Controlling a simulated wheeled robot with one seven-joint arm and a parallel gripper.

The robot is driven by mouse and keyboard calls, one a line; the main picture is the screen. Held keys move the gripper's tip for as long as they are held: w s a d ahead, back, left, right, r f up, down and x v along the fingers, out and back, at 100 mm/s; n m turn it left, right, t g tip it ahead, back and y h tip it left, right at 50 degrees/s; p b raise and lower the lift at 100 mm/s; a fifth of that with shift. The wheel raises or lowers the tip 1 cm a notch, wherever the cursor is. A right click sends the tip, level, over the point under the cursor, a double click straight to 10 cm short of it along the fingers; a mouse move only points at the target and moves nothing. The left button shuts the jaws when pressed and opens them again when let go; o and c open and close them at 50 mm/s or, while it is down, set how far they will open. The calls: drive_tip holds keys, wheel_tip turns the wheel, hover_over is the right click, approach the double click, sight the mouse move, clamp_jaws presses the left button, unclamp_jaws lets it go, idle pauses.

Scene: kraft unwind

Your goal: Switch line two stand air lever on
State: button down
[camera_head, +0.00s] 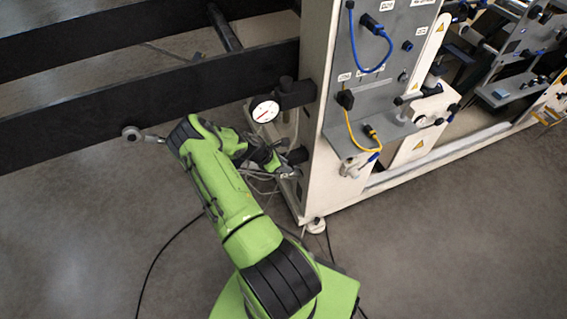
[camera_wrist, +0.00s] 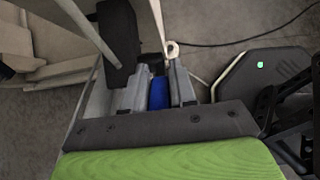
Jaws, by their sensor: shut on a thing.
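In the wrist view a blue piece, which looks like the air lever (camera_wrist: 158,93), sits between the two grey fingers of my gripper (camera_wrist: 157,88). The fingers are shut on it from both sides. In the head view my gripper (camera_head: 287,172) is low at the left end face of the white machine stand (camera_head: 313,120), below a round pressure gauge (camera_head: 265,110). The lever is hidden by my gripper in the head view. Its angle, and which line it belongs to, I cannot tell.
A grey panel (camera_head: 385,62) carries a blue cable (camera_head: 372,70) and a yellow cable (camera_head: 352,130). Dark beams (camera_head: 150,105) run to the left. Black cables lie on the floor; the front floor (camera_head: 460,240) is clear.

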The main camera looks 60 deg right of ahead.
drive_tip(key=shift+s+d+r+t+y+p, duration=0.15)
drive_tip(key=shift+s+d+t+y+p, duration=0.1)
drive_tip(key=shift+t+y+p, duration=0.2)
idle(0.4)
drive_tip(key=c, duration=1.3)
unclamp_jaws()
drive_tip(key=p+v, duration=0.3)
drive_tip(key=v, duration=1.2)
drive_tip(key=shift+w+r, duration=0.1)
drive_tip(key=shift+r, duration=0.3)
drive_tip(key=shift+d, duration=0.1)
